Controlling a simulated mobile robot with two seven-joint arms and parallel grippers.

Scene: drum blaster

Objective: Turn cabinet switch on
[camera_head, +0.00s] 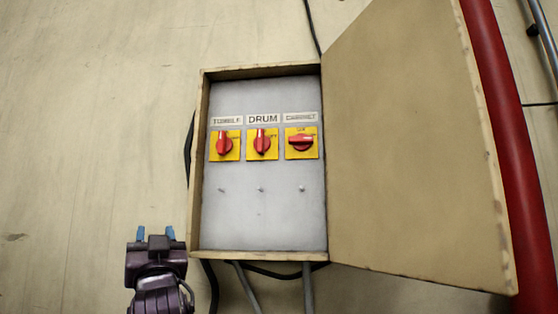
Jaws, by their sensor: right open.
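The cabinet switch (301,143) is a red rotary knob on a yellow square plate, rightmost of three in an open switch box (262,215). A label that seems to read CABINET sits above it. Its handle lies horizontal, while the tumble switch (224,143) and the drum switch (262,142) have upright handles. My right gripper (155,234) is dark purple with blue fingertips. It shows at the lower left, outside the box and below and left of the switches. Its fingers are apart with nothing between them. My left gripper is not in view.
The box door (415,140) stands swung open to the right and is large. A red pipe (510,130) runs down beyond it. Cables (246,287) hang below the box. The wall (100,110) left of the box is clear.

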